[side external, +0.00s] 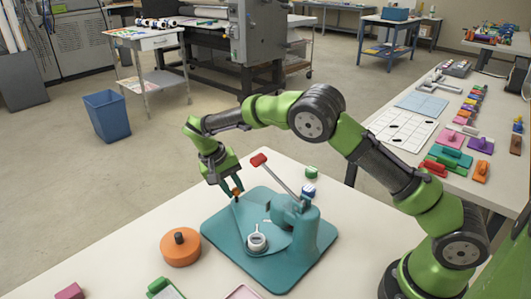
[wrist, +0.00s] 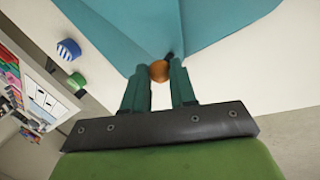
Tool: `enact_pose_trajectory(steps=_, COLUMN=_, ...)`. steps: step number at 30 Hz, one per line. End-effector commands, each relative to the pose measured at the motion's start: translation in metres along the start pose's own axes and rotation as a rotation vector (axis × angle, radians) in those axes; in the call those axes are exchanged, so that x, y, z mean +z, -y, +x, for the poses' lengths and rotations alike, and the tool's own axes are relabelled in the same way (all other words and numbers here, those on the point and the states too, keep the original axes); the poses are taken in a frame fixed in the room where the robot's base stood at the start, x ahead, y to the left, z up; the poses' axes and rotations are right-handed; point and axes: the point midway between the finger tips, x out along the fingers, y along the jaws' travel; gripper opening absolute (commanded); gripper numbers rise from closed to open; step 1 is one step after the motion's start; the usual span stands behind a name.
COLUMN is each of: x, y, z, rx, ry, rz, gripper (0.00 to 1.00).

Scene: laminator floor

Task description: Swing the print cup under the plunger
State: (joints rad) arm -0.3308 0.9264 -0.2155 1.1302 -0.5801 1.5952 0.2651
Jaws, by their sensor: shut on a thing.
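A teal press (side external: 318,243) stands on the pale table, with a lever ending in a red handle (side external: 259,160) raised up to the left. The white ring-shaped print cup (side external: 257,242) sits on the front part of the teal base, in front of the press column. A small orange knob (side external: 237,192) is at the base's far-left corner; it also shows in the wrist view as an orange ball (wrist: 160,71). My gripper (side external: 234,187) is shut on this knob, its two green fingers (wrist: 160,88) on either side. I cannot clearly make out the plunger.
An orange round weight-like piece with a dark knob (side external: 180,249) stands just left of the base. A blue-and-white cap (side external: 309,191) and a green piece (side external: 311,172) are behind the press. Pink (side external: 70,291) and green (side external: 163,289) blocks lie in front. The table's far-left part is clear.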

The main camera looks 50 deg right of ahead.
Motion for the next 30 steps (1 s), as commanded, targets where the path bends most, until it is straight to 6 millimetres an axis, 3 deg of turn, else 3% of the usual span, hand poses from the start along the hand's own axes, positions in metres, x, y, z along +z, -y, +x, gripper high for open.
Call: enact_pose_trajectory(steps=30, x=-0.011, y=-0.041, z=0.014, rx=-0.004, ry=0.173, rz=0.457, gripper=0.00)
